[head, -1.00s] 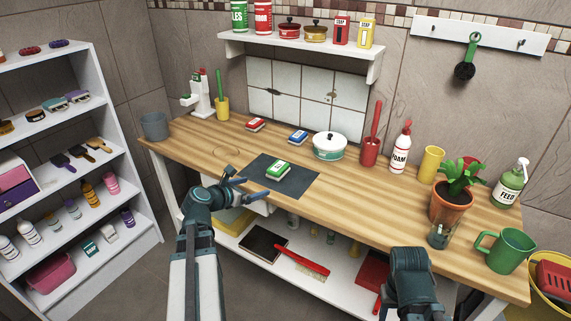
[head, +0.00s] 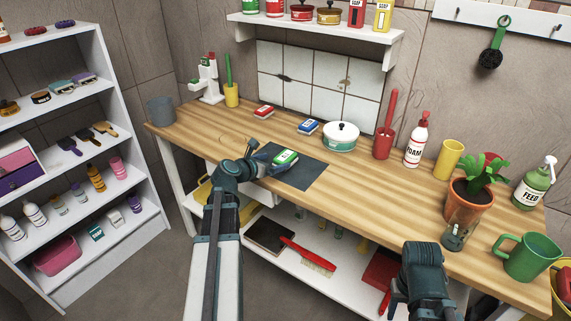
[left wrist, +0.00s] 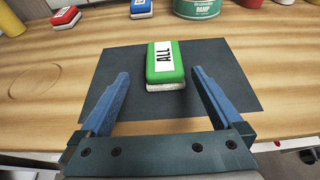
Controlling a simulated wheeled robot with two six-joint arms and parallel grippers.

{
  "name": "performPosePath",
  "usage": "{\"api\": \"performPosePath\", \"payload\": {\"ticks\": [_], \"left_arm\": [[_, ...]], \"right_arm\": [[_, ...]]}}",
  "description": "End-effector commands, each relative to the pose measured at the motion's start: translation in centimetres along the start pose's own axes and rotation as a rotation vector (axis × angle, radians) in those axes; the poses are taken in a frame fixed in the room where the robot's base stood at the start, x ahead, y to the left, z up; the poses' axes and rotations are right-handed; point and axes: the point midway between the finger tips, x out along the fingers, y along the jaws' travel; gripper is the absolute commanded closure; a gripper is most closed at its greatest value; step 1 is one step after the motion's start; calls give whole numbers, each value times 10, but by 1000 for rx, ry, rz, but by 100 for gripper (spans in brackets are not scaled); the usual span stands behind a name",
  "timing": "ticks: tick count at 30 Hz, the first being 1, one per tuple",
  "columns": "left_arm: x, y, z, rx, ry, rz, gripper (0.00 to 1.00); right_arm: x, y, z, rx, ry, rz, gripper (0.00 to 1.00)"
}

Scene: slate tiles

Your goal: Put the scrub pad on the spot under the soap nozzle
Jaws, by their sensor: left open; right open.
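The scrub pad is a green and white block labelled ALL (head: 285,158), lying on a dark grey mat (head: 300,177); it also shows in the left wrist view (left wrist: 166,65). My left gripper (head: 266,160) is open at the pad's near left side. In the left wrist view its blue fingers (left wrist: 160,78) stand either side of the pad's near end, with gaps. The white soap dispenser (head: 208,82) with its nozzle stands at the back left of the counter. A faint ring (head: 232,140) marks the wood in front of it. My right arm shows at the lower right, its fingers unseen.
A red pad (head: 264,112), a blue pad (head: 308,127) and a white-lidded pot (head: 341,138) stand behind the mat. A grey cup (head: 161,110) is at the left end. A potted plant (head: 468,198) and green mug (head: 527,257) crowd the right. Wood left of the mat is clear.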

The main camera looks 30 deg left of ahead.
Motion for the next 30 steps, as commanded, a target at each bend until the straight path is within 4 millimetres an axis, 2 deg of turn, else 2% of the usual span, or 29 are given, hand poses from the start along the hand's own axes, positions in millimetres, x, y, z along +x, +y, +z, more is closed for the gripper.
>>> {"api": "performPosePath", "payload": {"ticks": [2,11,22,29,30], "left_arm": [[7,0,0,1,0,-1,0],[12,-1,1,1,0,-1,0],[60,-6,4,1,0,-2,0],[60,-6,5,0,0,0,0],[60,-6,5,0,0,0,4]], "right_arm": [[3,0,0,0,0,0,50],[4,0,0,0,0,0,50],[19,-2,-1,0,0,0,50],[18,-2,-1,0,0,0,50],[18,-2,-1,0,0,0,50]]}}
